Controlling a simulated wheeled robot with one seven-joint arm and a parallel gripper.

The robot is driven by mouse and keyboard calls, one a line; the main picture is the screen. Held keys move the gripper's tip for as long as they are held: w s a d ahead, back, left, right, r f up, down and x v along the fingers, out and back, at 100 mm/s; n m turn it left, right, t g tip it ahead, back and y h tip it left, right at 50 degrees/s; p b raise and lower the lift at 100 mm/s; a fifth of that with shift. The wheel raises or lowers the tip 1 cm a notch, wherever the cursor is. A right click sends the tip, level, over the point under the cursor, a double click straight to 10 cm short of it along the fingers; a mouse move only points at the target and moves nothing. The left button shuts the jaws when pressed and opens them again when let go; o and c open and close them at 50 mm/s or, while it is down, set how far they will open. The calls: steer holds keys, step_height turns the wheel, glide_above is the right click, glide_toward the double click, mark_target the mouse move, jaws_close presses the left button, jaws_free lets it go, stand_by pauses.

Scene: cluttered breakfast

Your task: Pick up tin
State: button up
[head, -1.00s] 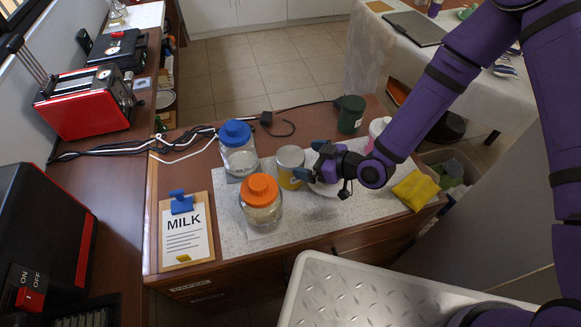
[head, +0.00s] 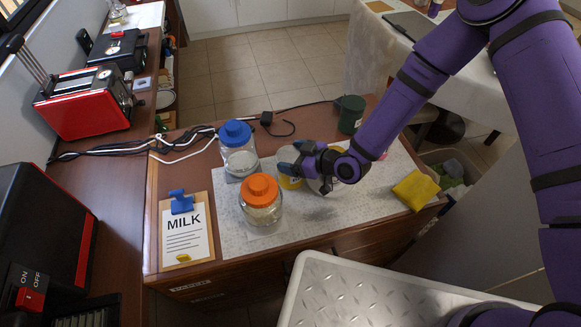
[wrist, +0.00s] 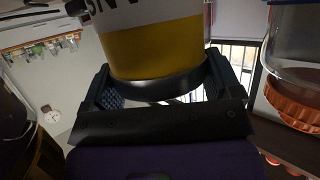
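The tin (head: 290,183) has a yellow lower band and stands on the grey speckled mat (head: 355,208), right of the two jars. The fingers look open, one on each side. I cannot make out firm contact.
A blue-lidded jar (head: 239,160) and an orange-lidded jar (head: 261,208) stand close on the left. A yellow sponge-like block (head: 416,190) lies to the right, and a dark green mug (head: 350,114) stands behind. A MILK clipboard (head: 186,242) lies at the left.

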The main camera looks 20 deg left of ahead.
steer(key=c, duration=0.6)
steer(key=shift+r, duration=0.8)
step_height(320, 180, up, 2)
steer(key=shift+r, duration=0.1)
steer(key=s+d+r, duration=0.1)
steer(key=s+d, duration=0.7)
steer(key=d, duration=0.5)
steer(key=shift+s+d+r, duration=0.15)
steer(key=shift+s+d, duration=0.05)
steer(key=shift+s, duration=0.2)
